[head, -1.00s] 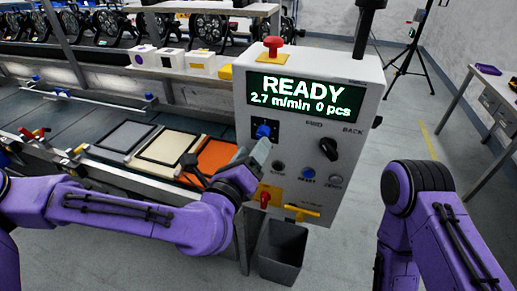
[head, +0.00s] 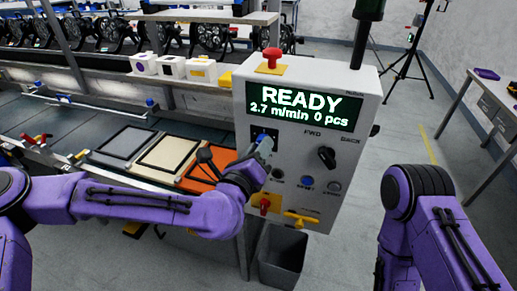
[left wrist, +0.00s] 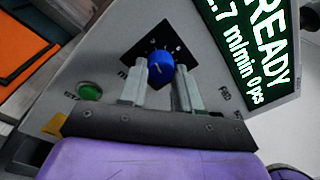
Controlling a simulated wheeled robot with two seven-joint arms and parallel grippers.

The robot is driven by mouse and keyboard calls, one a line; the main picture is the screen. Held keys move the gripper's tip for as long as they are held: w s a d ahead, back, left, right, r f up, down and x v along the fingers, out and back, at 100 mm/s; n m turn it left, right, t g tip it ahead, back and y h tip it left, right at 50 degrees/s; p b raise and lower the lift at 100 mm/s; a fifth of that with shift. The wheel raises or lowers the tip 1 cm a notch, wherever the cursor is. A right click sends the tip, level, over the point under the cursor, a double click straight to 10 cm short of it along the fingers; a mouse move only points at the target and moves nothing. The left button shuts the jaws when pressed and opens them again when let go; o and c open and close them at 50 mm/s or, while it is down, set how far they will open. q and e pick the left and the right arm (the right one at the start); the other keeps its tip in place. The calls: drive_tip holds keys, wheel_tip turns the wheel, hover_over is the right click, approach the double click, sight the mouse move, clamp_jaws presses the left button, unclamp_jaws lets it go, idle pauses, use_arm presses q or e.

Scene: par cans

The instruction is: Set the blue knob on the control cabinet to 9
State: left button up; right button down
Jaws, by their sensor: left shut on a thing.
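The control cabinet (head: 300,152) stands in the middle of the head view, its display (head: 304,100) reading "READY 2.7 m/min 0 pcs". The blue knob (left wrist: 160,63) sits on a dark square plate (left wrist: 143,49) below the display. It shows a pale mark, but the scale figures are too small to read. My left gripper (left wrist: 160,84) is shut on the knob, one finger on each side. In the head view my left gripper (head: 263,148) partly covers the knob. My right arm (head: 425,215) is at the right, its gripper out of the picture.
A black selector (head: 327,157), a blue button (head: 307,182) and a yellow handle (head: 300,219) are on the cabinet front. A red mushroom button (head: 271,57) is on top. A grey bin (head: 284,258) stands below. A conveyor with framed panels (head: 167,153) lies left.

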use_arm(q)
drive_tip(key=shift+r+m+y+b, duration=0.1)
drive_tip(key=shift+m+y+b, duration=0.3)
drive_tip(key=shift+m, duration=4.05)
drive_tip(key=shift+m+y+b, duration=0.35)
drive_tip(key=shift+m+b, duration=0.2)
drive_tip(key=shift+m, duration=3.85)
drive_tip(key=shift+r+m+y+b, duration=0.1)
drive_tip(key=shift+m+y+b, duration=0.3)
drive_tip(key=shift+m, duration=4.05)
drive_tip(key=o, duration=1.1)
drive_tip(key=shift+c, duration=0.2)
